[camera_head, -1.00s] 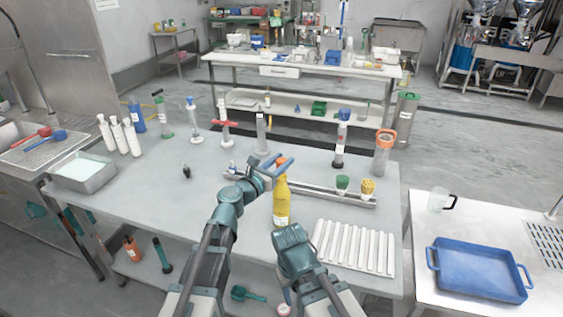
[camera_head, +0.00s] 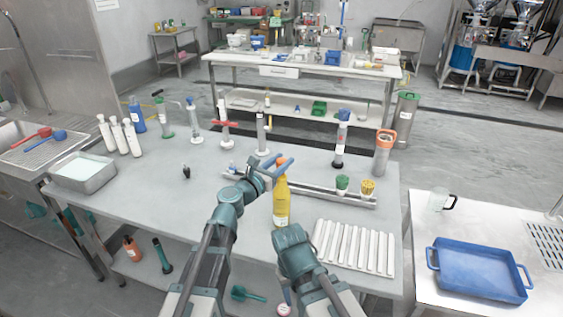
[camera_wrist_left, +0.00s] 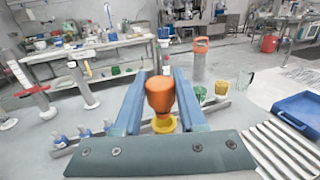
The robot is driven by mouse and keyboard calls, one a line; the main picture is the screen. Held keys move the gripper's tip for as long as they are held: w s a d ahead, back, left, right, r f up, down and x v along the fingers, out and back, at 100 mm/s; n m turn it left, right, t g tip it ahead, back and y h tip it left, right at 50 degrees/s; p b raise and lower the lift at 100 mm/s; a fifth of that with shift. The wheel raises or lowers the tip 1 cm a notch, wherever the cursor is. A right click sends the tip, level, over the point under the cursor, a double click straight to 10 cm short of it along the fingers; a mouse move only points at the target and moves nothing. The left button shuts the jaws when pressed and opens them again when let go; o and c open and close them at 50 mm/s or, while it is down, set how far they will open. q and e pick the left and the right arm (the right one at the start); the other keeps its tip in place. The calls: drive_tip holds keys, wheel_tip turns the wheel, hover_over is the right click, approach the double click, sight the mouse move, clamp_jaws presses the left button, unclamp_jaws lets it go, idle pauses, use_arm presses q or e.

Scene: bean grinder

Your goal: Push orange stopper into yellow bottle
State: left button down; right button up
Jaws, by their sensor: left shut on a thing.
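The yellow bottle (camera_head: 282,206) stands upright on the grey table. The orange stopper (camera_head: 281,161) is at its mouth, directly above it. My left gripper (camera_head: 277,167) is shut on the stopper, its blue fingers on either side. In the left wrist view the orange stopper (camera_wrist_left: 160,93) sits between the fingers, with the yellow bottle (camera_wrist_left: 165,124) just below it, mostly hidden. How deep the stopper sits cannot be told. My right arm's teal link shows in front of the bottle; its gripper fingers do not show.
A white ribbed rack (camera_head: 353,247) lies right of the bottle. A metal rail (camera_head: 325,193) with green (camera_head: 342,182) and yellow (camera_head: 367,187) items lies behind it. A red-handled stand (camera_head: 225,138) and several cylinders stand farther back. The table's left middle is mostly clear.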

use_arm(q)
drive_tip(key=shift+f+b, duration=1.8)
use_arm(e)
drive_tip(key=shift+f, duration=1.8)
use_arm(q)
drive_tip(key=shift+c, duration=2)
unclamp_jaws()
use_arm(e)
drive_tip(key=shift+r, duration=0.1)
